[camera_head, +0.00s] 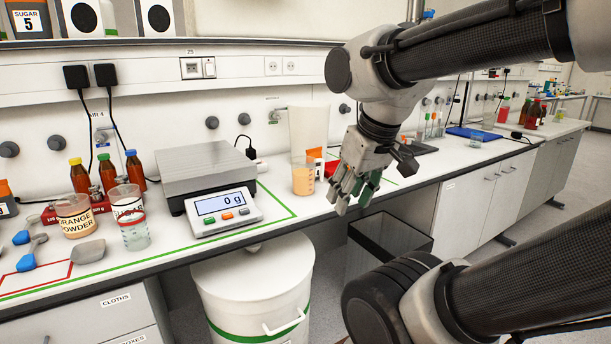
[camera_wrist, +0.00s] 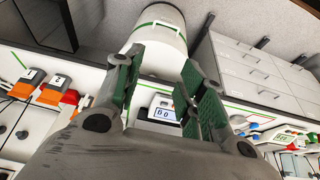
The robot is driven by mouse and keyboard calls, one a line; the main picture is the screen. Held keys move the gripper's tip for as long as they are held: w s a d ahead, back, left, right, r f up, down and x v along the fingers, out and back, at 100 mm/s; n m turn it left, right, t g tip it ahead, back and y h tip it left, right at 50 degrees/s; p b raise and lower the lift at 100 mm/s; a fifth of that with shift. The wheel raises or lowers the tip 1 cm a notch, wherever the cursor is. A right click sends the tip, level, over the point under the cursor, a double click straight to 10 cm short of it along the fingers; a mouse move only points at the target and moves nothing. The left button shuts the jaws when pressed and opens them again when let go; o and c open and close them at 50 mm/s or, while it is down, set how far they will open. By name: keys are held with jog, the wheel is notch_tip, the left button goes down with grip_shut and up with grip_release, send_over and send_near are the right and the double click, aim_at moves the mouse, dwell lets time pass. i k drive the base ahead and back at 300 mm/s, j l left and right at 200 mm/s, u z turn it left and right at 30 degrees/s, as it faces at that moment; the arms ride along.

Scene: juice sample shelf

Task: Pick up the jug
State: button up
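A tall translucent jug-like vessel (camera_head: 309,128) stands on the white bench behind a smaller cup of orange liquid (camera_head: 303,180). I cannot tell for certain which of the two is the jug. My gripper (camera_head: 352,190) is to the right of both, over the front part of the bench, pointing down. Its green-padded fingers are apart with nothing seen held between them. In the wrist view my gripper (camera_wrist: 160,70) is also open, with the scale's display (camera_wrist: 164,112) visible beyond the fingers. No jug can be made out in the wrist view.
A scale (camera_head: 207,170) reading 0 g stands left of the cup. Farther left are brown bottles (camera_head: 107,172), labelled tubs (camera_head: 75,214) and blue scoops (camera_head: 27,262). A white bin (camera_head: 255,290) and a black bin (camera_head: 385,240) stand below the bench edge.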

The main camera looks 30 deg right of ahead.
aim_at(303, 167)
jog(key=i+l, duration=0.8)
jog(key=l, duration=0.1)
